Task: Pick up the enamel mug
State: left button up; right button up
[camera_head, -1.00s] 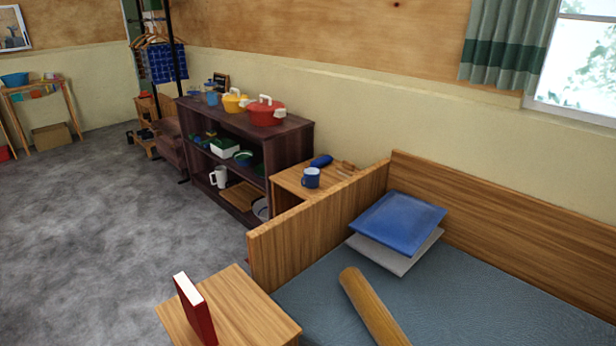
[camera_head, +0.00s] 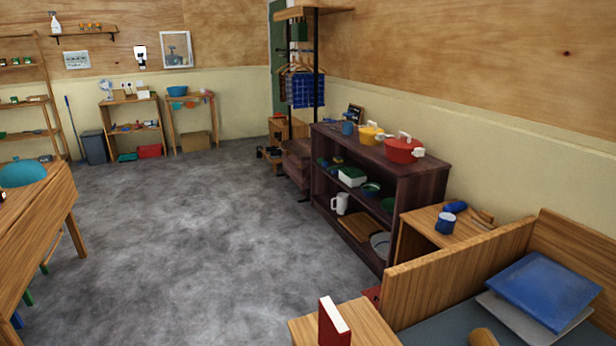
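A blue enamel mug (camera_head: 446,223) with a pale inside stands upright on a small wooden side table (camera_head: 420,218), between the dark shelf and the bed's end board. A second blue mug-like vessel (camera_head: 347,128) stands on top of the dark shelf, but it is too small to make out well. A white mug or jug (camera_head: 340,203) stands on the shelf's lower level. Neither of my grippers is in view.
The dark shelf (camera_head: 420,180) carries a red pot (camera_head: 404,148) and a yellow pot (camera_head: 371,134). A bed end board (camera_head: 455,268) and a small table with a red book (camera_head: 333,322) block the front right. A wooden table (camera_head: 38,215) stands at left. The grey floor (camera_head: 190,240) between is open.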

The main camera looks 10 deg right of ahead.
aim_at(445, 225)
jog(key=i+j+u, duration=0.2)
jog(key=i+j, duration=0.3)
jog(key=i+j+u, duration=0.15)
jog(key=i+j, duration=0.45)
jog(key=i+j+u, duration=0.2)
jog(key=i+j, duration=0.25)
jog(key=i+l+z, duration=0.1)
jog(key=i+z, duration=0.2)
jog(key=i, duration=0.25)
jog(key=i+z, duration=0.3)
jog(key=i, duration=0.2)
jog(key=i+j+z, duration=0.3)
jog(key=i, duration=0.2)
jog(key=i+j+z, duration=0.3)
jog(key=i, duration=0.2)
jog(key=i+l+z, duration=0.3)
jog(key=i+z, duration=0.55)
jog(key=i, duration=0.2)
jog(key=i+z, duration=0.45)
jog(key=i+j+z, duration=0.4)
jog(key=i, duration=0.2)
